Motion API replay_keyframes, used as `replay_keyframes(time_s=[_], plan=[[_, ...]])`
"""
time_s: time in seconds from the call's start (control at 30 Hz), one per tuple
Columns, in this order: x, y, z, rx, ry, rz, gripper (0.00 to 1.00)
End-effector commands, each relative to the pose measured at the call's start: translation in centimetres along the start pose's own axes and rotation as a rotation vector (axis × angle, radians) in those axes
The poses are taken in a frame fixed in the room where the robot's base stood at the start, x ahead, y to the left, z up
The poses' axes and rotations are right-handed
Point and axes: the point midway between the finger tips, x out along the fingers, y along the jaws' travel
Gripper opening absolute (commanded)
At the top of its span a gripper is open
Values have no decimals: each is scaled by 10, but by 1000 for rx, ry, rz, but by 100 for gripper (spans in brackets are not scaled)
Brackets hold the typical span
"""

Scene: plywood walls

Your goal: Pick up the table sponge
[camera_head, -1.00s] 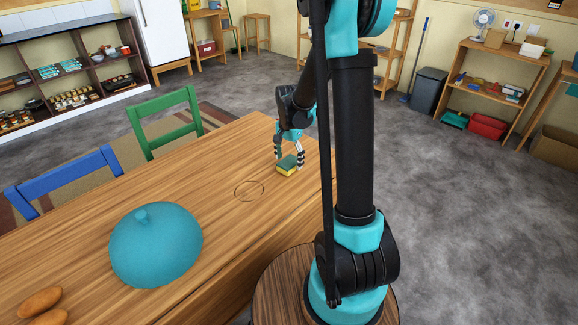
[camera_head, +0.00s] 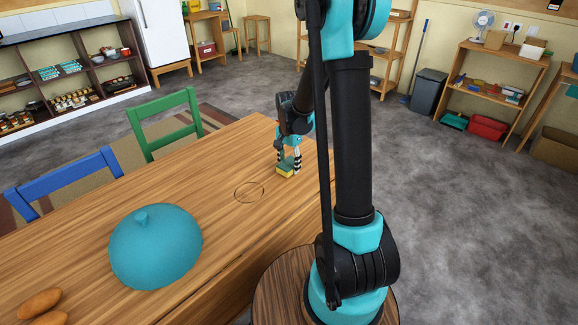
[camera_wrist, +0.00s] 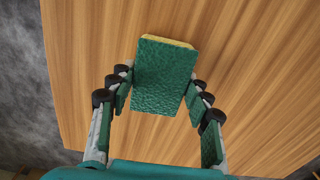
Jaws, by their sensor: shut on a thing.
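The table sponge (camera_head: 286,169) is a small block with a green top and a yellow body. It is near the far right end of the wooden table in the head view. In the wrist view the sponge (camera_wrist: 165,77) shows its green face, with a thin yellow edge at the top. My gripper (camera_head: 289,164) is shut on the sponge, one finger on each side; the fingers (camera_wrist: 160,92) also show in the wrist view. The sponge is at or very near the tabletop; I cannot tell whether it touches it.
The wooden table (camera_head: 205,205) also holds a teal domed object (camera_head: 156,247) and brown oval items (camera_head: 40,303) at the near left. A green chair (camera_head: 166,122) and a blue chair (camera_head: 64,182) stand along its far left side. The tabletop around the sponge is clear.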

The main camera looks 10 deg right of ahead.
Motion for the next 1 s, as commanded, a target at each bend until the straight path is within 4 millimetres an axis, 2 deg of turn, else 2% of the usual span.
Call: replay_keyframes(time_s=[0.23, 0.37, 0.8, 1.0], plan=[[-11, 0, 0, 0, 0, 0, 29], [-30, 0, 0, 0, 0, 0, 29], [-146, 0, 0, 0, 0, 0, 29], [-181, 0, 0, 0, 0, 0, 29]])
